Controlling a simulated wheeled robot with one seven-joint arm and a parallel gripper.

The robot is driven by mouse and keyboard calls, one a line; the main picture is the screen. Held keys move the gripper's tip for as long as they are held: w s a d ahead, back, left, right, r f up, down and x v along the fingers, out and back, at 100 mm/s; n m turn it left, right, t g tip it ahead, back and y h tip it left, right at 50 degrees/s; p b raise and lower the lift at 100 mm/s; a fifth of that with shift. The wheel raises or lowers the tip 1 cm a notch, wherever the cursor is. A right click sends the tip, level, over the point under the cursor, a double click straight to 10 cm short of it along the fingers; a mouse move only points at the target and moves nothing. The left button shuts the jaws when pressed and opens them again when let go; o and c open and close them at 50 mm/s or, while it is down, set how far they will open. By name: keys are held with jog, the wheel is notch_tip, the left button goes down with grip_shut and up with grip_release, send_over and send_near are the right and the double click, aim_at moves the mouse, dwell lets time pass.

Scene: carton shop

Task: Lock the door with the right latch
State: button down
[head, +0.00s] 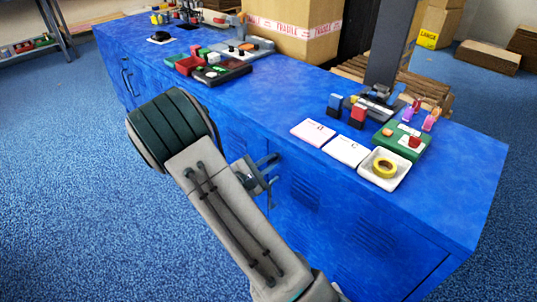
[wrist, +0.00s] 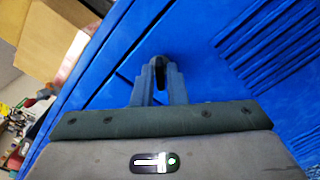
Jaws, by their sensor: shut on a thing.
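A long blue cabinet (head: 330,215) has louvred doors on its front. My gripper (head: 266,172) is at a door front near the middle of the cabinet, just below the top edge. In the wrist view my gripper (wrist: 160,72) points at the blue door (wrist: 205,65) and its fingers are shut on a small dark latch (wrist: 160,62). Most of the latch is hidden between the fingers, so its exact angle is hard to tell. The louvres of a door (wrist: 265,45) show to the right in the wrist view.
On the cabinet top stand a cardboard box (head: 290,28), a white tray with yellow tape (head: 396,181), pink and white cards (head: 312,132) and a green board (head: 408,150). Dark handles (head: 127,80) show on the far left doors. The blue floor in front (head: 60,190) is clear.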

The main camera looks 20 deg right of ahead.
jog(key=n+p, duration=0.4)
jog(key=shift+r+n+p, duration=0.25)
jog(key=shift+n+p, duration=0.05)
jog(key=n+p, duration=0.3)
jog(key=shift+f+n, duration=0.25)
jog(key=shift+n, duration=0.15)
jog(key=shift+p, duration=0.3)
jog(key=c, duration=1.5)
grip_release()
jog(key=shift+c, duration=0.2)
jog(key=p+v, duration=0.1)
jog(key=v, duration=1.3)
